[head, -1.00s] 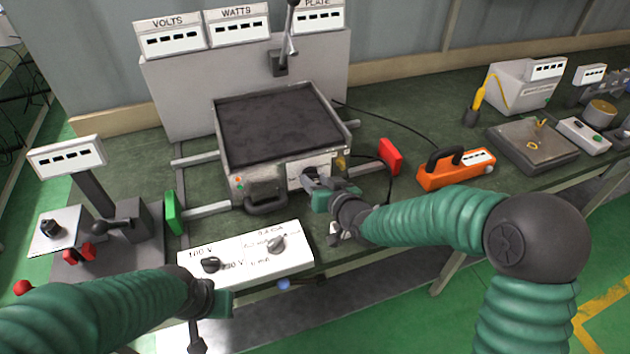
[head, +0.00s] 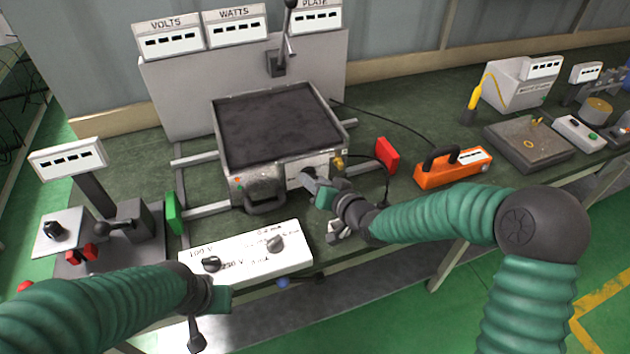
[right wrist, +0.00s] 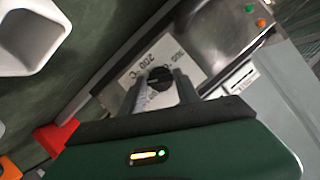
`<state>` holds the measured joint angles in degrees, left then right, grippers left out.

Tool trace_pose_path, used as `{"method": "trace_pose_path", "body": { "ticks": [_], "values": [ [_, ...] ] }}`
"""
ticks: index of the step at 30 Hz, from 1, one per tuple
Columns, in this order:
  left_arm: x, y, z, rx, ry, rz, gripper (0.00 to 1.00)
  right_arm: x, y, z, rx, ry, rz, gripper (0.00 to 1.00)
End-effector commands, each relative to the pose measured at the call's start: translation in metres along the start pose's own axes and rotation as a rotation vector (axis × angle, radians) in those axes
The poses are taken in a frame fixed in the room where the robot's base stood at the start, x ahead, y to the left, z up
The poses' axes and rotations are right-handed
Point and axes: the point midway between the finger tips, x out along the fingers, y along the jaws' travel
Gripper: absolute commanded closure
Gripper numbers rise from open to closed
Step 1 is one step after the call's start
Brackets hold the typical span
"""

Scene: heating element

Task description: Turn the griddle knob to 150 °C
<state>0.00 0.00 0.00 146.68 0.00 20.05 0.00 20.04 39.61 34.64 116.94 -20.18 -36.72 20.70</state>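The griddle (head: 275,125), a grey metal box with a dark flat plate on top, stands at the middle of the bench. Its knob (right wrist: 160,78) is round and black, on a pale dial (right wrist: 135,72) where "200 °C" can be read upside down.
A green block (head: 173,212) and a red block (head: 387,155) flank the griddle. An orange device (head: 450,172) stands to the right. Display boxes stand behind.

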Motion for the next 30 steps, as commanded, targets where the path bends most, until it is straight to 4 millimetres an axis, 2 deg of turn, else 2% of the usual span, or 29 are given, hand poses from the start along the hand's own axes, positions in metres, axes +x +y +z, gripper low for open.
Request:
{"method": "trace_pose_path", "body": {
  "ticks": [1, 5, 14, 17, 20, 30],
  "values": [
    [0.001, 0.0, 0.0, 0.0, 0.0, 0.0, 1.0, 0.0, 0.003, 0.008, 0.004, -0.017, 0.006, 0.57],
    [0.001, 0.0, 0.0, 0.0, 0.0, 0.0, 1.0, -0.001, 0.002, 0.005, 0.002, -0.012, 0.004, 0.4],
    [0.0, 0.0, 0.0, 0.0, 0.0, 0.0, 1.0, -0.002, 0.0, 0.002, 0.0, -0.006, 0.002, 0.4],
    [-0.002, 0.0, 0.0, 0.0, 0.0, 0.0, 1.0, -0.011, 0.0, 0.001, -0.001, -0.005, 0.003, 0.4],
    [-0.004, 0.0, -0.001, 0.0, 0.0, 0.0, 1.0, -0.032, 0.0, 0.0, -0.002, -0.005, 0.004, 0.4],
    [-0.026, 0.0, -0.006, 0.0, 0.0, 0.0, 1.0, -0.133, 0.0, -0.002, -0.002, -0.006, 0.008, 0.4]
  ]
}}
